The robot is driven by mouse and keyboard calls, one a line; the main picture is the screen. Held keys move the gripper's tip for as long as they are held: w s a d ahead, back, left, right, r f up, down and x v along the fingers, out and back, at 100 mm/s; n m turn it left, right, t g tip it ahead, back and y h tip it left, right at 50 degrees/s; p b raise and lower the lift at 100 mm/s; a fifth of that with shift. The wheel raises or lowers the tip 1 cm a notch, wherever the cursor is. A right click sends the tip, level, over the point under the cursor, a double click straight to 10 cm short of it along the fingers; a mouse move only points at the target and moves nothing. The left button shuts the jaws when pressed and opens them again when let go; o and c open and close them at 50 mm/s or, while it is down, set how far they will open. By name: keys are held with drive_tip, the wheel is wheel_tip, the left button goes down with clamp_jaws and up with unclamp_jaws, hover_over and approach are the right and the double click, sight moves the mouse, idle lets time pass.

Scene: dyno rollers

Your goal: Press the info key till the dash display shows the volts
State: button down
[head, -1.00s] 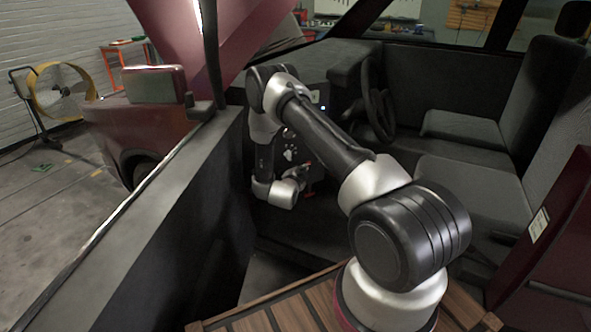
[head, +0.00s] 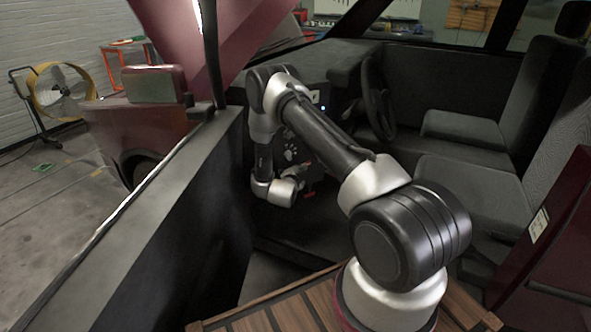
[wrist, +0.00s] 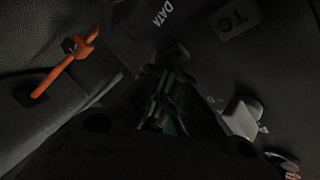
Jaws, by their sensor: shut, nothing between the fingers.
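My gripper (wrist: 172,58) is shut and empty in the dark middle of the wrist view, its tips over a dark panel. The label DATA shows near the tips, and a dark tile (wrist: 238,18) marked TC lies to the upper right. I cannot tell which part is the info key, and no readout of volts is legible. In the head view my arm reaches down in front of the dash, where a small pale lit patch (head: 315,97) and a blue light show. The gripper is mostly hidden there behind my wrist.
In the wrist view an orange lever (wrist: 65,66) stands at the upper left and a white part (wrist: 242,117) at the right. In the head view the steering wheel (head: 376,95) and grey seats (head: 468,185) are right of my arm; the door sill is left.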

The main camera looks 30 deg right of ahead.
drive_tip(key=shift+s, duration=0.8)
drive_tip(key=shift+s+d, duration=0.15)
drive_tip(key=shift+s, duration=2.35)
